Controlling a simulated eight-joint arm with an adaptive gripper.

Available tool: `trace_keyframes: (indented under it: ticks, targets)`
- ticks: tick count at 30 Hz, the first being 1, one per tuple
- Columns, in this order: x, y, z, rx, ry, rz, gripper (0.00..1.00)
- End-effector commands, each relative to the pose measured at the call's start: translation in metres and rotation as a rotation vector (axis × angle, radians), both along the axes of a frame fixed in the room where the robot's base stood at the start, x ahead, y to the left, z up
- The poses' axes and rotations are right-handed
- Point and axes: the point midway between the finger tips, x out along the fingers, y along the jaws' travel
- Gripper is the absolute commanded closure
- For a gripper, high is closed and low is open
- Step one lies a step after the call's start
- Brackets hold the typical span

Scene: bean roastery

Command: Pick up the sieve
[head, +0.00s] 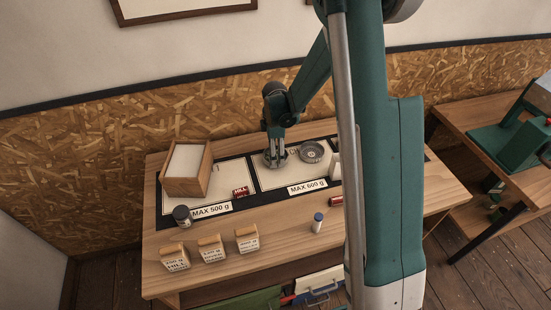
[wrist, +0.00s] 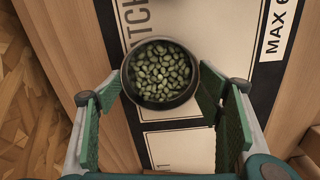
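My gripper (head: 275,158) is over the left part of the right mat in the head view. In the wrist view my gripper (wrist: 160,92) is open, its two fingers spread on either side of a round dark vessel (wrist: 196,86) full of green beans, with nothing held. A round grey dish (head: 313,152) with a patterned inside lies just right of the gripper and looks most like a sieve. I cannot tell for certain which of the two is the sieve. A dark edge at the top of the wrist view is cut off.
The right mat carries a MAX 600 g label (head: 307,186), the left one MAX 500 g. A wooden box (head: 185,169) stands at left. A red can (head: 241,193), jar (head: 182,215), blue-capped bottle (head: 317,222) and labelled blocks (head: 211,248) are nearer.

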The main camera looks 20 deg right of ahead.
Motion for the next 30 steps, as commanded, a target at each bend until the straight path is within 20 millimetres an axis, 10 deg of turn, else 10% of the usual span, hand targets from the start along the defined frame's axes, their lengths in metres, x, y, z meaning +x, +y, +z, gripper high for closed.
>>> trace_keyframes:
  ticks: [17,30]
  targets:
    - [0.000,0.000,0.009,0.000,0.000,0.000,0.49]
    - [0.000,0.000,0.059,0.000,0.000,0.000,0.49]
